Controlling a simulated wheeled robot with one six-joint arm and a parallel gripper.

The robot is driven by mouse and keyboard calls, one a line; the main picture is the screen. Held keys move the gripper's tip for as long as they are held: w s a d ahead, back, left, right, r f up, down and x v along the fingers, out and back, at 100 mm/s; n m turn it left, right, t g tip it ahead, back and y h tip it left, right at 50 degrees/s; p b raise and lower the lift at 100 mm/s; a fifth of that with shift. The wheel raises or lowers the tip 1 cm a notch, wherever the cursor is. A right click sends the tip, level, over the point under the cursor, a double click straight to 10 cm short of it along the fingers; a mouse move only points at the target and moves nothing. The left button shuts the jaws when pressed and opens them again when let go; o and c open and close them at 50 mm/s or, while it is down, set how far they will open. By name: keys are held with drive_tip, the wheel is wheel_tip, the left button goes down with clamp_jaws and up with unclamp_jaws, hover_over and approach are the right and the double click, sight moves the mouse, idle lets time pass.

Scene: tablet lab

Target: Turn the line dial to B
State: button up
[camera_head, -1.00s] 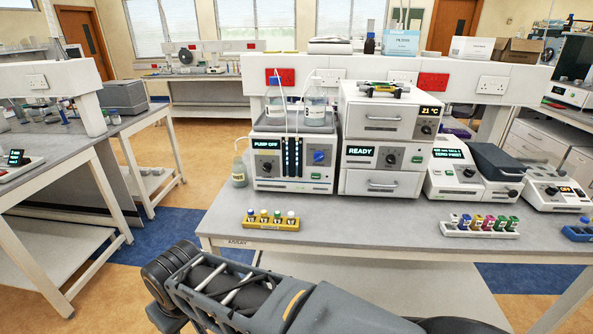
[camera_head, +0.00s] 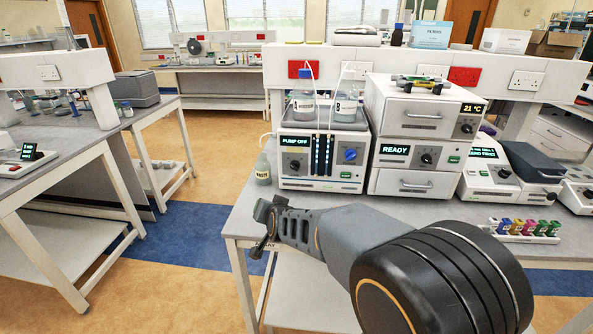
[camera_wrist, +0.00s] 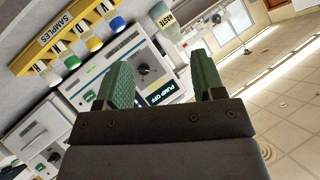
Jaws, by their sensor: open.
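The pump unit (camera_head: 322,160) stands on the bench, its display (camera_head: 298,154) reading PUMP OFF. Its front has a black dial (camera_head: 294,166) at left and a blue dial (camera_head: 350,155) at right. Their labels are too small to read, so I cannot tell which is the line dial or its setting. Two bottles with tubes stand on top, one marked B (camera_head: 346,106). My gripper (camera_wrist: 162,82) is open and empty, with green fingertips apart. In the wrist view the black dial (camera_wrist: 143,70) appears between the fingertips, beyond them and untouched.
A waste bottle (camera_head: 263,169) stands left of the pump unit. A yellow samples rack (camera_wrist: 72,37) with capped vials lies in front of it, hidden by my arm in the head view. The READY unit (camera_head: 415,155) stands close on the right. A rack of coloured vials (camera_head: 523,237) lies further right.

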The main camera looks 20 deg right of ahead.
drive_tip(key=w+d+m+t+h, duration=0.2)
drive_tip(key=w+d+m+h, duration=0.1)
drive_tip(key=w+m, duration=0.15)
drive_tip(key=m+t+h, duration=0.2)
drive_tip(key=m+h, duration=0.2)
drive_tip(key=h, duration=0.1)
approach(293, 168)
drive_tip(key=shift+n, duration=0.25)
drive_tip(key=p+x, duration=0.3)
drive_tip(key=x, duration=0.6)
drive_tip(key=shift+w+d, duration=0.2)
drive_tip(key=shift+w, duration=0.05)
drive_tip(key=shift+c, duration=0.3)
drive_tip(key=c, duration=0.9)
drive_tip(key=shift+o, duration=0.2)
drive_tip(key=shift+f+b, duration=0.15)
drive_tip(key=shift+b, duration=0.15)
